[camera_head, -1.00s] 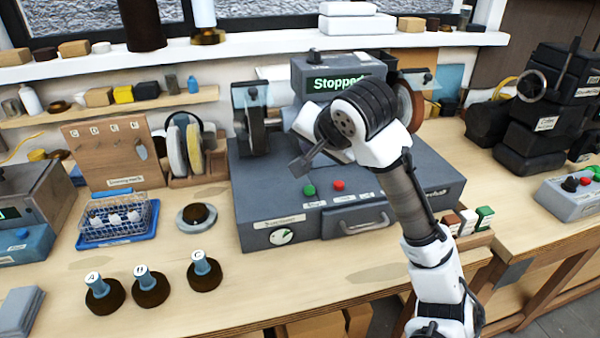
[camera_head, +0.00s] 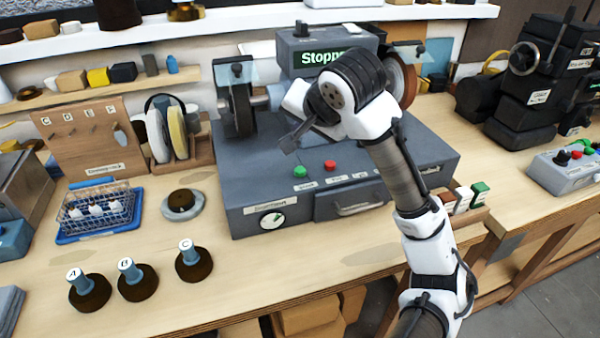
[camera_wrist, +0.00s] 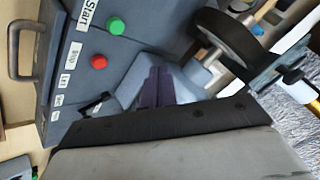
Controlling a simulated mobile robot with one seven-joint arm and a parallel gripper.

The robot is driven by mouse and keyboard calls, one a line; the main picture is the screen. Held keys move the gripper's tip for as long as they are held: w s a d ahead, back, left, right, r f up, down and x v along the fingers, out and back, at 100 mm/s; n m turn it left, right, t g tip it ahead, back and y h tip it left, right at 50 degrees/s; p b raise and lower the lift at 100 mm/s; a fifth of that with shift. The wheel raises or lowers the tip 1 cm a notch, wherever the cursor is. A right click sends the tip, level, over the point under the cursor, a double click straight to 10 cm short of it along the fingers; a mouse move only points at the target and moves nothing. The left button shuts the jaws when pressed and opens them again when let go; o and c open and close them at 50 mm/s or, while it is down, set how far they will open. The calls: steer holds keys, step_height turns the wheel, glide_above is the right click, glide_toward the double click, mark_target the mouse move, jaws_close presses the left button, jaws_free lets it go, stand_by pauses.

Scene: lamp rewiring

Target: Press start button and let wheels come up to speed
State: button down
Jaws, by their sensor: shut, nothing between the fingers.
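A grey bench grinder (camera_head: 240,190) stands on the workbench, and its display (camera_head: 323,57) begins with "Stopp", the end hidden by my arm. A green button (camera_head: 299,171) and a red button (camera_head: 330,165) sit on its front deck. In the wrist view the green button (camera_wrist: 116,27) is beside a "Start" label, and the red button (camera_wrist: 99,62) is by a "Stop" label. A dark wheel (camera_head: 238,108) is on the left and a brown wheel (camera_head: 404,78) on the right. My gripper (camera_head: 287,149) is shut and empty, above and behind the green button, apart from it.
A dial (camera_head: 271,220) and drawer handle (camera_head: 358,208) are on the grinder's front. A control box (camera_head: 570,168) stands right.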

steer(key=b, duration=0.5)
glide_above(302, 172)
step_height(302, 172, down, 6)
steer(key=shift+r, duration=0.2)
steer(key=shift+f, duration=0.9)
steer(key=shift+f+b, duration=0.15)
steer(key=shift+b, duration=0.15)
stand_by(0.4)
steer(key=shift+f, duration=0.3)
steer(key=shift+f+b, duration=0.3)
steer(key=shift+f, duration=0.15)
stand_by(0.6)
stand_by(0.3)
steer(key=shift+r+p, duration=0.9)
steer(key=shift+p, duration=0.05)
